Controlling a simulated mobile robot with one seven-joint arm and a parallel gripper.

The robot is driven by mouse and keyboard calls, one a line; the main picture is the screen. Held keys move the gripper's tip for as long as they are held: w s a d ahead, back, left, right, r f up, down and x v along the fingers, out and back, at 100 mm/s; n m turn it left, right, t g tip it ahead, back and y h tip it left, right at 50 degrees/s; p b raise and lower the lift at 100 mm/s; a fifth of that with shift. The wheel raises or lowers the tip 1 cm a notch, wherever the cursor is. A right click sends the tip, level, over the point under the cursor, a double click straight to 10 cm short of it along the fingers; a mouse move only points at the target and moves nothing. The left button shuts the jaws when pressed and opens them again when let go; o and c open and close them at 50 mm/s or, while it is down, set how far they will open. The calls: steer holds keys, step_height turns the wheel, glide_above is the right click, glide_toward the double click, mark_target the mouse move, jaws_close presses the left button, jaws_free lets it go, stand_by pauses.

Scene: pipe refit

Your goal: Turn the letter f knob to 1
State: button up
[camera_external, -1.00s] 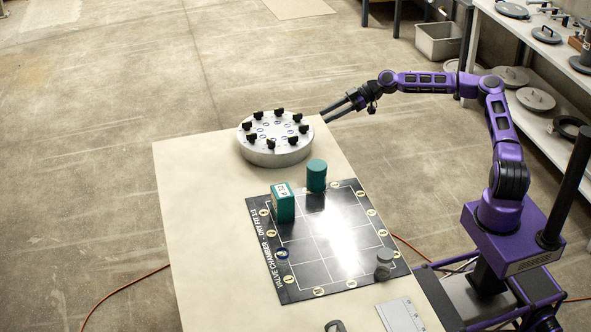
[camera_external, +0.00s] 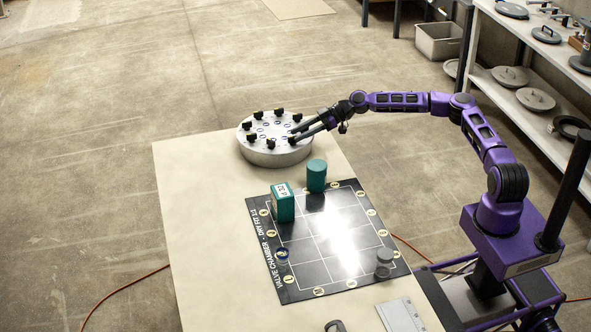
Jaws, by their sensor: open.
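A round silver drum (camera_external: 262,154) stands at the far end of the table and carries a ring of several black knobs, such as one at its left edge (camera_external: 247,127). The letters on the drum are too small to read, so I cannot tell which knob is f or where it points. My gripper (camera_external: 293,134) reaches in from the right. Its open fingers are over the right side of the drum, at or close to a knob there. The fingers partly hide the right-hand knobs, and I cannot tell whether they touch one.
A black marked board (camera_external: 290,262) lies on the beige table (camera_external: 195,230) with a green box (camera_external: 283,208), a green cylinder (camera_external: 316,180) and a grey cylindrical piece (camera_external: 384,260). The table's left side is clear. Shelves (camera_external: 530,97) stand at the right.

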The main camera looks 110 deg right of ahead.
mark_target(293, 140)
steer(key=shift+x, duration=1.45)
steer(key=shift+c, duration=0.3)
jaws_close()
